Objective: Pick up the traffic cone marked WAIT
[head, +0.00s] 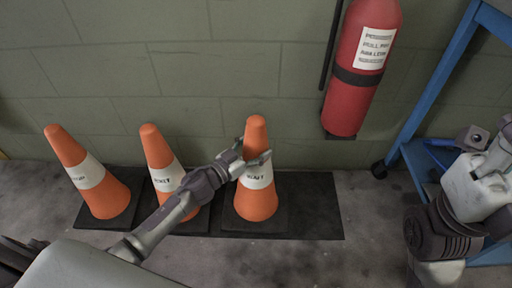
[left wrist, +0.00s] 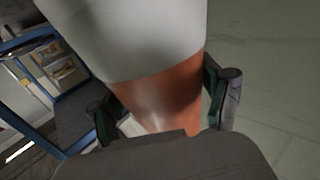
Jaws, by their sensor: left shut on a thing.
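Three orange cones with white bands stand in a row by the wall: a left cone (head: 108,198), a middle cone (head: 154,146) and a right cone (head: 256,204). The right cone's band carries a dark word that looks like WAIT, but it is small. My left gripper (head: 253,153) is shut on the right cone's upper part, one finger on each side. In the left wrist view the fingers (left wrist: 162,103) flank the orange surface (left wrist: 165,92) beside the white band (left wrist: 125,40). The cone looks upright. My right arm shows at the right edge; its gripper does not show.
The cones are over a dark mat (head: 318,205) on the concrete floor. A red fire extinguisher (head: 350,105) hangs on the block wall to the right. A blue wheeled frame (head: 425,100) stands at far right. My left forearm crosses in front of the middle cone.

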